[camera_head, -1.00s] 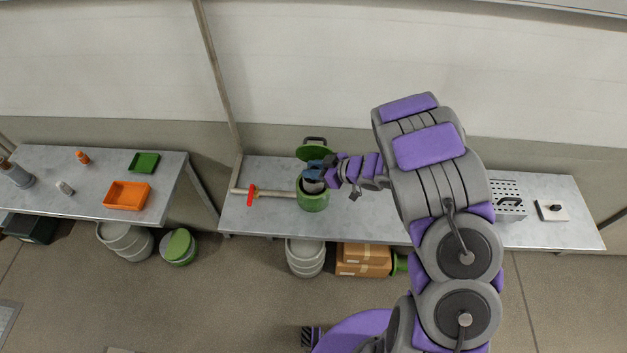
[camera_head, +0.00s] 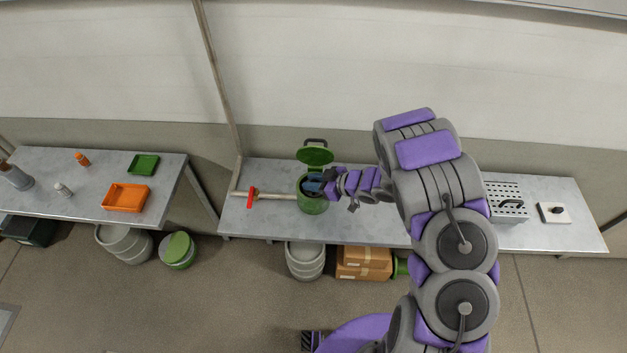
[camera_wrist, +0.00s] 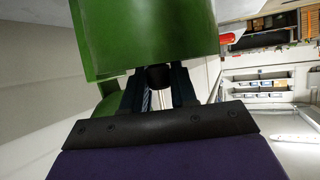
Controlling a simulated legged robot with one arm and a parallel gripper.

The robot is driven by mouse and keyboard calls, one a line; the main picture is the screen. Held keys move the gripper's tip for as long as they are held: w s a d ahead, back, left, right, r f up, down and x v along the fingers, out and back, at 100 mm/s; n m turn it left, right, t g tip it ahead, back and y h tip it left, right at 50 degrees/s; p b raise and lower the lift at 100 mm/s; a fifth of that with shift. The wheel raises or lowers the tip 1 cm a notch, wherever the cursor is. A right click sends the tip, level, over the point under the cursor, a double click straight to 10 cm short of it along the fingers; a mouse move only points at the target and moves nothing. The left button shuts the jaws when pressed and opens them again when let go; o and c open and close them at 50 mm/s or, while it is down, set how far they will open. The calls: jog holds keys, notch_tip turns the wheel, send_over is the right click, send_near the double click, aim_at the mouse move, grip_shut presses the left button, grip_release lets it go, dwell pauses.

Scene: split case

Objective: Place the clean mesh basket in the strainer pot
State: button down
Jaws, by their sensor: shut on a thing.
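The green strainer pot (camera_head: 314,207) stands on the middle table with its green lid (camera_head: 317,157) swung up behind it. My gripper (camera_head: 313,183) is low at the pot's mouth, coming in from the right, and is shut on the mesh basket. The basket is hidden in the head view by my gripper and the pot wall. In the wrist view, a dark round piece (camera_wrist: 160,77) sits between the fingertips, and large green surfaces (camera_wrist: 150,35) fill the top. How deep the basket sits in the pot cannot be seen.
A pipe with a red valve handle (camera_head: 252,197) runs left from the pot. The left table (camera_head: 85,200) holds an orange tray (camera_head: 125,198) and a green tray (camera_head: 144,165).

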jog(key=shift+f, duration=0.3)
jog(key=c, duration=0.9)
grip_release()
jog(key=shift+r, duration=0.1)
jog(key=shift+r, duration=0.15)
jog(key=v, duration=0.4)
jog(key=p+v, duration=0.1)
jog(key=v, duration=0.7)
jog(key=shift+d+r+p, duration=0.1)
jog(key=shift+r+p, duration=0.3)
